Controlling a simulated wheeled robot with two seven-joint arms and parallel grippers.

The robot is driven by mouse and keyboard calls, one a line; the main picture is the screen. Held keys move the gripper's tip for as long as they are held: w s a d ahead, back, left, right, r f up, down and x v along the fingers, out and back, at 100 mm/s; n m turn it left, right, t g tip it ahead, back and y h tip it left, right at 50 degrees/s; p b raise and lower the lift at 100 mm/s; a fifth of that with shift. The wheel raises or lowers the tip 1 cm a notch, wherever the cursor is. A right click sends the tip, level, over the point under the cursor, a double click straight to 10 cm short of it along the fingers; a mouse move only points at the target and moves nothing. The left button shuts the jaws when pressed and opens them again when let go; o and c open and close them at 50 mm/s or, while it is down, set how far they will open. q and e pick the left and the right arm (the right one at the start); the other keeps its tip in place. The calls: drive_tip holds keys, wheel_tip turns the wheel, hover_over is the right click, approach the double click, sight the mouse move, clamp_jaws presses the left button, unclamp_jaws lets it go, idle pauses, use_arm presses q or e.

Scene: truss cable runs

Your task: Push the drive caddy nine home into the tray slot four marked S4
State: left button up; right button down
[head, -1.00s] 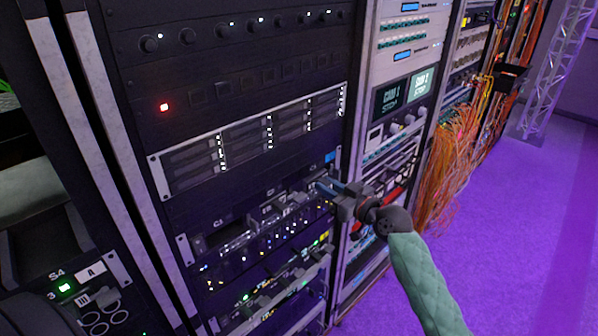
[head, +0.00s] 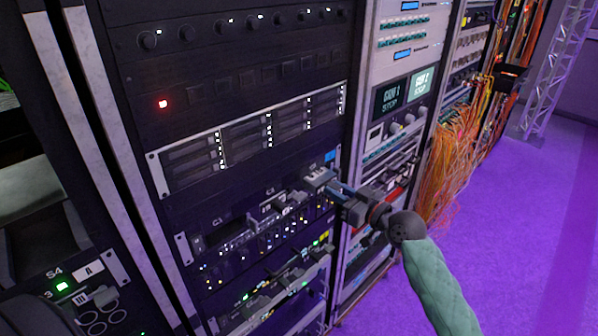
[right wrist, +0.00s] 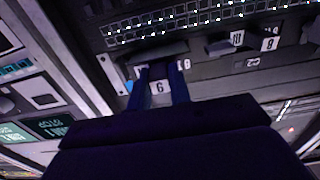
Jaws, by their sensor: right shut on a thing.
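My right gripper (head: 335,187) is shut on a small grey caddy (head: 318,177) at the right end of a row in the dark rack. The caddy stands out from the rack front. In the right wrist view the right gripper's (right wrist: 160,90) two blue fingers flank the caddy's white label (right wrist: 159,87), which reads as an upside-down 9. How deep the caddy sits in a slot cannot be told. My left gripper is not in view.
Other labelled caddies (head: 268,207) stand in the same row to the left, near a C1 mark (head: 217,220). A silver-edged drive bank (head: 245,138) is above. Lit port rows are below. Orange cables (head: 455,150) hang at the right; the purple floor (head: 520,240) is clear.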

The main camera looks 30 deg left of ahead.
drive_tip(key=b+v, duration=0.2)
drive_tip(key=v, duration=0.5)
drive_tip(key=shift+s+d, duration=0.15)
drive_tip(key=shift+d, duration=0.1)
idle(0.3)
drive_tip(key=shift+d+r, duration=0.1)
drive_tip(key=shift+r, duration=0.05)
drive_tip(key=b+v, duration=0.2)
drive_tip(key=v, duration=0.2)
idle(0.4)
